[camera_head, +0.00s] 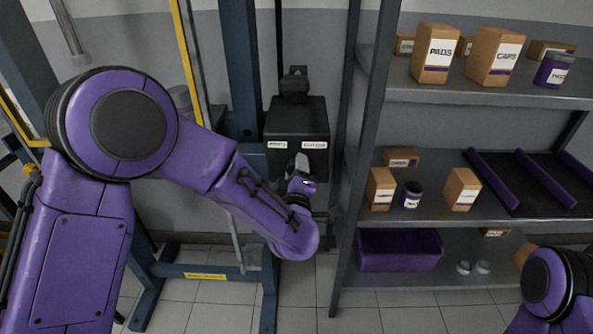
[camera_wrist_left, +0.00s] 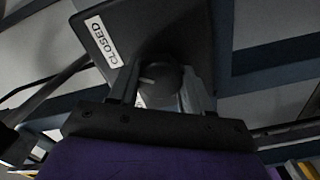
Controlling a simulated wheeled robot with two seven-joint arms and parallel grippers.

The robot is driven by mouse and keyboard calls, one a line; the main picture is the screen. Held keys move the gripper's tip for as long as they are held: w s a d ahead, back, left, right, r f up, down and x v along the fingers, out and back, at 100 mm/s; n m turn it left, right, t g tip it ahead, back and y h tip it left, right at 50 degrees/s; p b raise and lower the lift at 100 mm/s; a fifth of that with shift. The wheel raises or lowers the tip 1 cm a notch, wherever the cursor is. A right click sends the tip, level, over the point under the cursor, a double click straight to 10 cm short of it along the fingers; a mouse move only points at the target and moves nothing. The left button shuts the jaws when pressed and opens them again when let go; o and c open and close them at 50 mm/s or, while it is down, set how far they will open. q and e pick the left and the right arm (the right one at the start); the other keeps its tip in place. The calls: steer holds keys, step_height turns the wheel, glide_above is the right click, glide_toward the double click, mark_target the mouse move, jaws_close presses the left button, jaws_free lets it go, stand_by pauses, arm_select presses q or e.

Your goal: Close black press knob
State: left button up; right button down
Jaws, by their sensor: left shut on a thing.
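The black press box (camera_head: 297,118) stands on the press frame, with two white labels on its front. In the left wrist view the box (camera_wrist_left: 135,25) shows a label reading CLOSED. The round black knob (camera_wrist_left: 158,80) with a pale pointer mark sits below that label, between the fingers of my left gripper (camera_wrist_left: 160,72). My left gripper is shut on the knob. My right gripper is out of view.
A metal shelf (camera_head: 470,219) stands close to the right of the press, holding cardboard boxes (camera_head: 436,53), a purple bin (camera_head: 398,250) and purple bars (camera_head: 545,180). Blue press posts (camera_head: 240,60) stand left of the box. The tiled floor in front is clear.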

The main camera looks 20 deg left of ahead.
arm_select(q)
steer(key=o, duration=1.1)
steer(key=shift+c, duration=0.2)
steer(key=b+v, duration=0.1)
steer(key=v, duration=0.9)
steer(key=shift+s, duration=0.25)
steer(key=shift+d, duration=0.1)
